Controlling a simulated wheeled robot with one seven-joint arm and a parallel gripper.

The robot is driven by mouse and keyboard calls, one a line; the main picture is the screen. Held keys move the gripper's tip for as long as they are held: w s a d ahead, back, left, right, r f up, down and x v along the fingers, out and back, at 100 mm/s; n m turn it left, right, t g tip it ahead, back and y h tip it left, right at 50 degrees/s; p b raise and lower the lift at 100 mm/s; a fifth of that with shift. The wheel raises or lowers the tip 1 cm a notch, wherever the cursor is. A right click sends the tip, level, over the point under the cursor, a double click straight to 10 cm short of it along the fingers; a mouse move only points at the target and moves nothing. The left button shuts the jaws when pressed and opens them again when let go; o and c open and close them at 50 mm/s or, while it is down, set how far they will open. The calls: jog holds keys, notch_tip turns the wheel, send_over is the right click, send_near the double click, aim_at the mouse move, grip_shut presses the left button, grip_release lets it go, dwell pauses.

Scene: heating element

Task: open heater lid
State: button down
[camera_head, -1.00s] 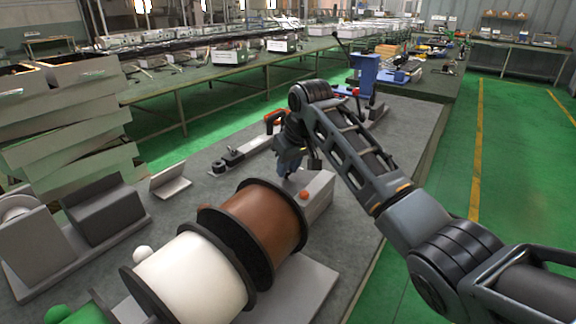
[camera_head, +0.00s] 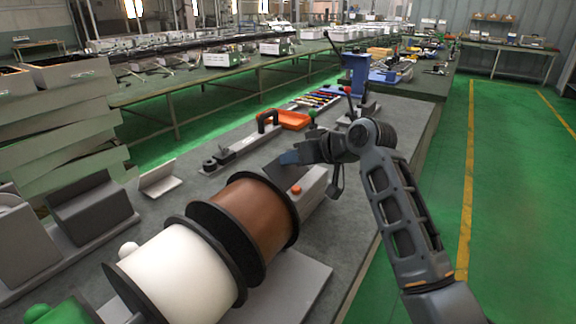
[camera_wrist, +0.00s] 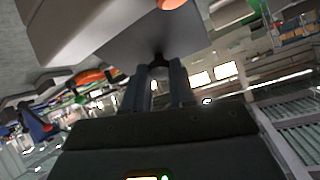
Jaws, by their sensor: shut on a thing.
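The heater appears to be the light grey box (camera_head: 314,184) with an orange button (camera_head: 296,190), right of the brown spool. In the wrist view, its pale body (camera_wrist: 75,22) is at the upper left and the orange button (camera_wrist: 171,3) is at the top edge. A darker grey panel (camera_wrist: 150,42), seemingly the lid, lies beside the body. My gripper (camera_wrist: 158,76) is shut on a small dark knob (camera_wrist: 159,59) at the panel's edge. The lid's angle is unclear there.
The green floor at the right is clear.

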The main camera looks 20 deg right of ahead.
jog(key=t+b, duration=0.1)
jog(key=b, duration=0.1)
jog(key=s+d+t+y+b, duration=0.1)
jog(key=b, duration=0.1)
jog(key=shift+s+f, duration=0.2)
jog(key=shift+f, duration=0.15)
jog(key=t+b, duration=0.1)
jog(key=b, duration=0.2)
jog(key=s+d+t+y+b, duration=0.1)
jog(key=b, duration=0.2)
jog(key=shift+s+f+m+t+y, duration=0.15)
jog(key=shift+f+m+t+y, duration=0.05)
jog(key=shift+m+t+y, duration=0.1)
jog(key=s+t+y+b, duration=0.1)
jog(key=t+b, duration=0.1)
jog(key=b, duration=0.3)
jog(key=shift+d+b, duration=0.35)
jog(key=shift+d, duration=0.05)
jog(key=shift+s+b, duration=0.1)
jog(key=shift+b, duration=0.4)
jog(key=shift+d+r+t, duration=0.1)
jog(key=shift+t, duration=0.2)
jog(key=c, duration=0.9)
grip_release()
jog(key=shift+v, duration=3.95)
